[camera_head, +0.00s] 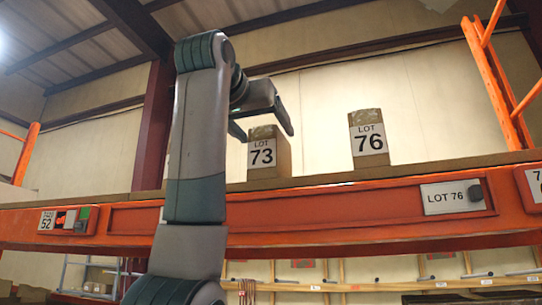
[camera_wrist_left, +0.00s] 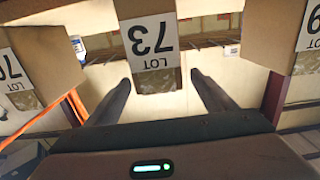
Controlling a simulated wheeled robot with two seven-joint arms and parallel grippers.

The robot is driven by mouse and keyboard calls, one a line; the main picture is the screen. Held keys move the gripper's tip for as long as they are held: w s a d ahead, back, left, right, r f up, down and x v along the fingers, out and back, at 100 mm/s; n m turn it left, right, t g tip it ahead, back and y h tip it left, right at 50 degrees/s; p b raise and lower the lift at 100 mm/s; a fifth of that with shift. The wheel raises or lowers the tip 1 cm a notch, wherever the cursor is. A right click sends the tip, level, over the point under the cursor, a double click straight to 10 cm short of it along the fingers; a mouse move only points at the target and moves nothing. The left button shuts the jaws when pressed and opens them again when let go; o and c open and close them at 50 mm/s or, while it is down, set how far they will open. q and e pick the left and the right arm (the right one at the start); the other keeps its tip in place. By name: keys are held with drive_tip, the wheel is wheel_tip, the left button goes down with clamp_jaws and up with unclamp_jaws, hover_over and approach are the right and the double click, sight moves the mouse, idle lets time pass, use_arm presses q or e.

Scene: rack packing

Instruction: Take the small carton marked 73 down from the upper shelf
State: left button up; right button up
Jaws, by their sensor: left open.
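The small carton marked 73 (camera_head: 283,156) stands upright on the upper shelf in the head view. In the left wrist view the same carton (camera_wrist_left: 149,77) shows upside down, its label facing me. My left gripper (camera_head: 262,118) is open and empty at the top of this carton, with its fingers pointing towards it. In the left wrist view the carton lies in line with the gap between the gripper's two fingers (camera_wrist_left: 160,84). I cannot tell whether a finger touches it. My right gripper is not in view.
The orange shelf beam (camera_head: 330,217) runs along the front. The wrist view shows a carton at the left (camera_wrist_left: 30,60) and another at the right (camera_wrist_left: 275,35).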

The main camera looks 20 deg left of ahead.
use_arm(q)
drive_tip(key=shift+w+d+r+p, duration=0.15)
drive_tip(key=shift+w+p, duration=0.5)
drive_tip(key=shift+w, duration=0.4)
drive_tip(key=shift+w+f+p, duration=0.25)
drive_tip(key=shift+w+p, duration=0.05)
drive_tip(key=shift+w, duration=0.3)
drive_tip(key=shift+s, duration=0.1)
drive_tip(key=c, duration=1.9)
drive_tip(key=shift+o, duration=0.2)
drive_tip(key=shift+r, duration=0.2)
